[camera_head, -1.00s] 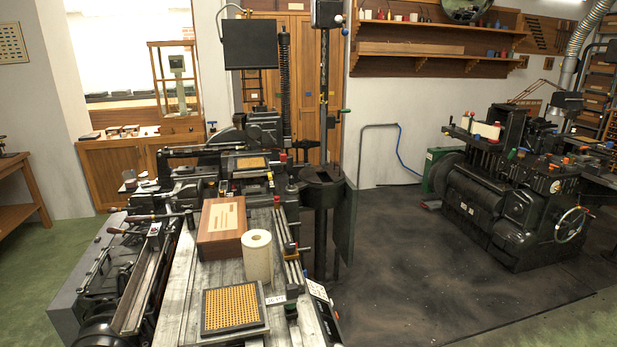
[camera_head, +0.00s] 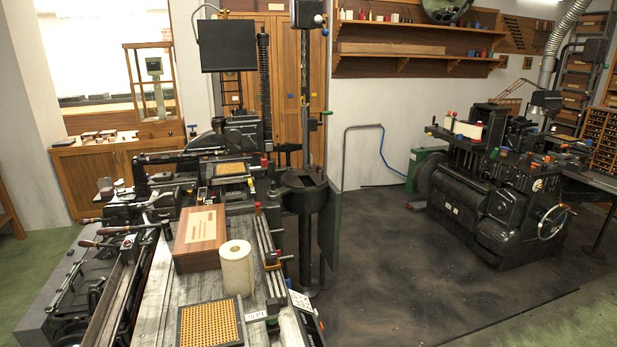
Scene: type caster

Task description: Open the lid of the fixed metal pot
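A dark round metal vessel (camera_head: 304,199) stands at the middle of the camera_head view, behind the right end of the machine bench; it may be the fixed pot. A tall dark post rises above it. Its top is small and dark, and I cannot tell for sure whether a lid lies on it or is shut. Neither of my grippers is in view.
The bench (camera_head: 152,306) holds a wooden box (camera_head: 200,240), a paper roll (camera_head: 237,268) and a framed yellow grid (camera_head: 210,323). A black machine (camera_head: 490,195) stands at right. Dark floor (camera_head: 400,270) between them is clear. A wooden cabinet (camera_head: 95,175) stands at left.

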